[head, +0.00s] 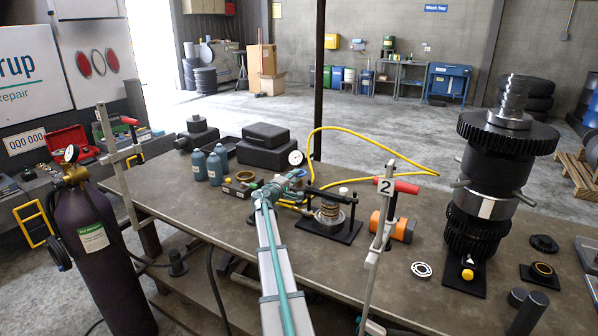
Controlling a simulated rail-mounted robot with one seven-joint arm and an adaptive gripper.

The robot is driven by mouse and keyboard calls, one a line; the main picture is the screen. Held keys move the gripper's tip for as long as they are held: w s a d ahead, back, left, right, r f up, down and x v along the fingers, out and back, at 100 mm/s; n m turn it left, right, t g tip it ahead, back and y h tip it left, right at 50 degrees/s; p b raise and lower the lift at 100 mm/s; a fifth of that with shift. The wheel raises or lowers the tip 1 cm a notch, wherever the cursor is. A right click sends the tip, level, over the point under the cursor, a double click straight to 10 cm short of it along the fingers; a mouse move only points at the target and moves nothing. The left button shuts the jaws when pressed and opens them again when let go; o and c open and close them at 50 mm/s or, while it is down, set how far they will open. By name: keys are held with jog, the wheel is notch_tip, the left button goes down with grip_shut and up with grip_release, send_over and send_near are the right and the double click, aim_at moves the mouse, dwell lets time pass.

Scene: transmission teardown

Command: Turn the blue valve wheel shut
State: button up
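My arm, white and teal, reaches from the bottom edge over the workbench (210,212). My gripper (297,181) is at its far end, close to a round white-faced gauge (296,158) and a yellow hose (318,140). The gripper is small and cluttered by the parts behind it, so I cannot tell whether its fingers are open or shut. I cannot clearly make out a blue valve wheel; the arm's end covers part of that spot. Left of the gripper is a small block with a ring and yellow parts (243,184).
A black fixture with a coil spring (330,215) stands right of the gripper. A clamp marked 2 (384,215) and a tall gear stack (485,190) are farther right. Blue bottles (207,165) and black cases (265,145) stand behind left. A dark gas cylinder (105,260) stands left.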

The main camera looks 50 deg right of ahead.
aim_at(303, 170)
jog(key=shift+w+d+p, duration=0.15)
jog(key=shift+d+p, duration=0.1)
jog(key=shift+d, duration=0.7)
jog(key=shift+w+d+p, duration=0.1)
jog(key=shift+d+p, duration=0.15)
jog(key=shift+d, duration=0.65)
grip_shut()
